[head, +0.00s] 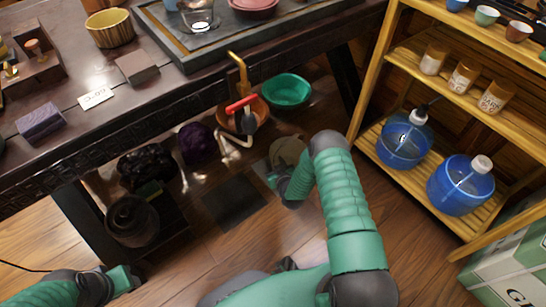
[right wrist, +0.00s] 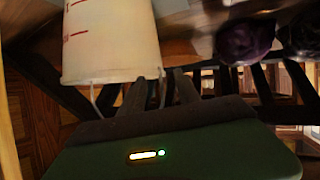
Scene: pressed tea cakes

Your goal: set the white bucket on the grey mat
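The white bucket (head: 288,150) is under the dark table in the head view, partly covered by my right arm. In the right wrist view the bucket (right wrist: 112,40), with red marks and a thin wire handle, fills the upper left, close to the dark fingers of my right gripper (right wrist: 160,88). In the head view that gripper (head: 276,180) is just below the bucket. The grey mat (head: 233,201) lies flat and bare on the floor, left of the gripper. My left gripper (head: 132,278) is at lower left, away from both.
A wooden shelf (head: 372,105) with blue jugs (head: 403,142) stands at right. Open floor lies in front.

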